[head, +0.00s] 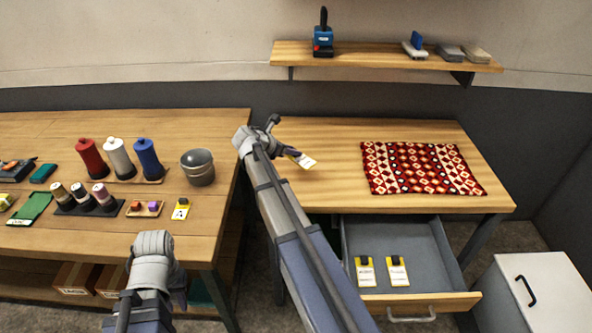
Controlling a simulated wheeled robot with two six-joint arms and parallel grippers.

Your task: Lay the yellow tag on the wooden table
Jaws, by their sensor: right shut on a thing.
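A small yellow and white tag (305,161) is held over the left part of the right wooden table (335,195). My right gripper (290,152) is shut on its upper end. The tag hangs tilted; I cannot tell whether its lower end touches the tabletop. My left gripper (151,245) is in front of the left wooden table (100,222), near its front edge; its fingers are hidden. Another yellow tag (181,209) lies on the left table. Two yellow and white tags (366,271) (397,270) with dark tops lie in the open drawer.
A patterned red rug (420,168) covers the right table's right part. The grey drawer (430,245) stands open below. Thread cones (118,157), small spools (80,196) and a grey pot (198,167) stand on the left table. A shelf (385,57) hangs above.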

